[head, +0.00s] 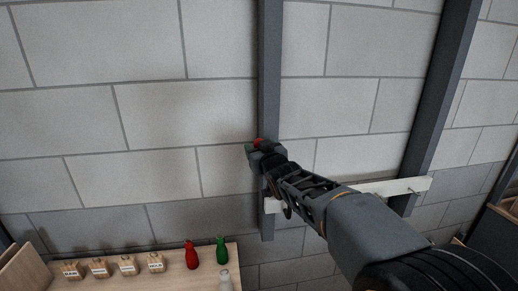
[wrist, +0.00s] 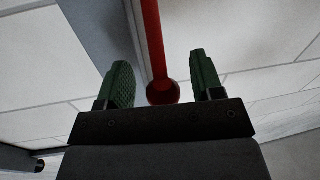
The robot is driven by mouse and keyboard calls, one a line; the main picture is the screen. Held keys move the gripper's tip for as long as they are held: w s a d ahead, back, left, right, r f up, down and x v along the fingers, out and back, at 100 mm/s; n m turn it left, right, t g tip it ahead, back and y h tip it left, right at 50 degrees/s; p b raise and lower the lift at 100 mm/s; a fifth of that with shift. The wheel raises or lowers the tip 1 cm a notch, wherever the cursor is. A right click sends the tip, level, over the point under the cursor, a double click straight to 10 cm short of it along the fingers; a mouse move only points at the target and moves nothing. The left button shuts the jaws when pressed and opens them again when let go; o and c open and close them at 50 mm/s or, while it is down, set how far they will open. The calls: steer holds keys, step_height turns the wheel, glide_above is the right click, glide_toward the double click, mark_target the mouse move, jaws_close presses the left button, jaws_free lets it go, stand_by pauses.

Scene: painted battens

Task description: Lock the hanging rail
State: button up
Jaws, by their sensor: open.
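A pale horizontal rail (head: 380,189) spans two dark upright posts, the left post (head: 269,60) and the right post (head: 436,95). Its right end shows a small dark fitting; its middle is hidden behind my arm. My gripper (head: 255,147) is at the left post, above the rail's left end (head: 272,206). A small red part (head: 258,142) shows at the fingertips. In the wrist view a red bar with a round end (wrist: 162,92) lies between the two green fingers of my open gripper (wrist: 157,82), with gaps on both sides. Whether the bar joins the rail cannot be told.
A wooden bench (head: 110,280) at lower left carries a red bottle (head: 191,256), a green bottle (head: 221,251), a white bottle (head: 224,281) and several small labelled tan items (head: 127,265). A block wall (head: 150,115) stands behind the posts. A dark-sided cabinet (head: 497,238) stands at far right.

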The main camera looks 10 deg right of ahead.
steer(key=shift+w+a, duration=0.1)
steer(key=shift+w, duration=0.25)
jaws_close()
stand_by(0.5)
